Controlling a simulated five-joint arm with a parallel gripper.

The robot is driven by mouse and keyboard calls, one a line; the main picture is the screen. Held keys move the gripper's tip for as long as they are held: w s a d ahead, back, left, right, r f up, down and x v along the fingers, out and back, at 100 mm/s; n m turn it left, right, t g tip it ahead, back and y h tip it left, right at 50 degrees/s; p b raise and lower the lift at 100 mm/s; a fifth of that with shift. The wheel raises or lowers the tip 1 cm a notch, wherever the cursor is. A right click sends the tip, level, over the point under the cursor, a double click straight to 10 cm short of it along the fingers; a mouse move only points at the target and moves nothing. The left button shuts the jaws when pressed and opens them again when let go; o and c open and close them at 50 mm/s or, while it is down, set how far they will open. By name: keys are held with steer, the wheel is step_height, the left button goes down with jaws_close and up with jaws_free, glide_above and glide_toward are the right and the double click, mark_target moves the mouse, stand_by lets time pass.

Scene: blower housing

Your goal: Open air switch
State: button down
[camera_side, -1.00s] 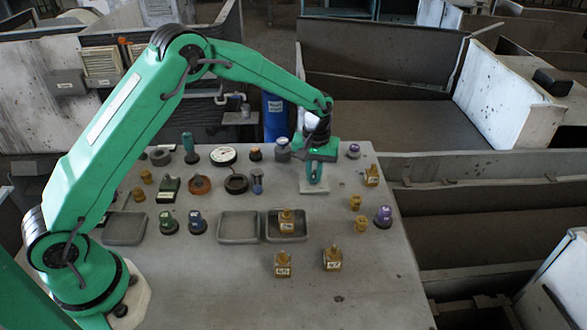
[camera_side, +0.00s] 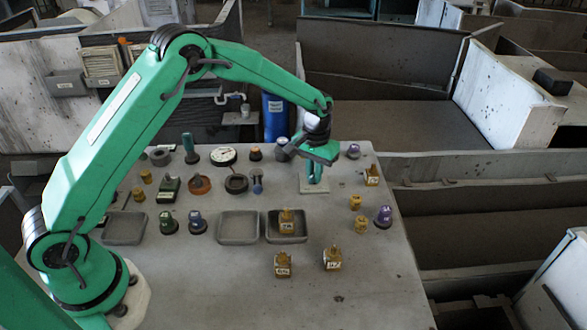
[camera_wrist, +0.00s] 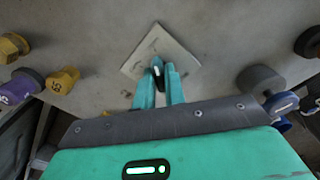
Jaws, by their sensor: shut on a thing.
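The air switch is a pale square plate (camera_side: 313,188) at the back right of the grey table. The plate also shows in the wrist view (camera_wrist: 172,47), turned like a diamond, with a small dark lever (camera_wrist: 158,72) on it. My gripper (camera_side: 314,174) points down over the plate, its teal fingers low and close to it. In the wrist view my gripper (camera_wrist: 159,80) is shut on the dark lever, with one finger on each side. Most of the lever is hidden by the fingers, so its exact tilt cannot be told.
Yellow valve-like parts (camera_side: 355,202) and a purple knob (camera_side: 383,216) stand to the right. A gauge (camera_side: 223,155) and several knobs stand to the left. A grey tray (camera_side: 272,236) holding a yellow part lies in front. The table's front right is mostly clear.

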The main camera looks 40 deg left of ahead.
steer(key=shift+r, duration=0.1)
steer(key=c, duration=1.6)
jaws_free()
steer(key=shift+o, duration=0.2)
steer(key=shift+r, duration=2.9)
